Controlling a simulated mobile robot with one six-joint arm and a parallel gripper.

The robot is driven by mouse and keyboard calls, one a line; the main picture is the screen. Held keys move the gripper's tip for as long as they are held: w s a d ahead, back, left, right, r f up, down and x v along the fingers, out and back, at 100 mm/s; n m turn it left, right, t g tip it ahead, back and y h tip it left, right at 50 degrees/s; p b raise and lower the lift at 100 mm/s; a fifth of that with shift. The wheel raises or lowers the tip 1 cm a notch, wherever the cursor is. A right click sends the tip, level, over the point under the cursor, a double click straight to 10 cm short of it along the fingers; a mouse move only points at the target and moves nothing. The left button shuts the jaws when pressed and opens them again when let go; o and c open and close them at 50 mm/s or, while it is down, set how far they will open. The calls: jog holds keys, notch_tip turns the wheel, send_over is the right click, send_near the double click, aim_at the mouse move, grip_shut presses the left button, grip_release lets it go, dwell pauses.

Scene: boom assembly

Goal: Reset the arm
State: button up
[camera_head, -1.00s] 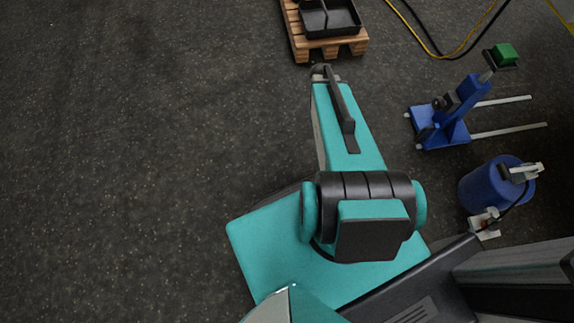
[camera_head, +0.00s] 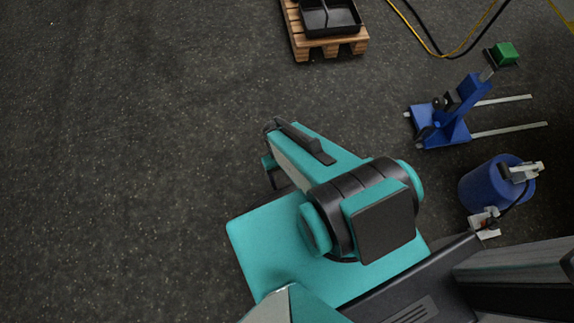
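My teal arm (camera_head: 318,155) rises from my teal base and bends at a joint near the middle of the view. Its upper link points up and to the left, over the floor. A small part of a further link (camera_head: 268,163), teal and dark, shows below and left of that link's far end. The rest of the arm is hidden under the link. My gripper's fingers cannot be made out, and nothing held shows.
A wooden pallet (camera_head: 357,48) with a black tray (camera_head: 330,28) lies at the top. At the right are a blue fork lifter (camera_head: 440,125), a blue drum (camera_head: 484,187) and a green box (camera_head: 505,53). Cables lie at the top right. The dark floor (camera_head: 120,150) at the left is clear.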

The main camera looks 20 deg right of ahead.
notch_tip(320, 180, up, 18)
jog(key=s+p, duration=0.1)
jog(key=p, duration=1.7)
jog(key=shift+r+g, duration=0.2)
jog(key=shift+g, duration=0.1)
jog(key=shift+d, duration=0.1)
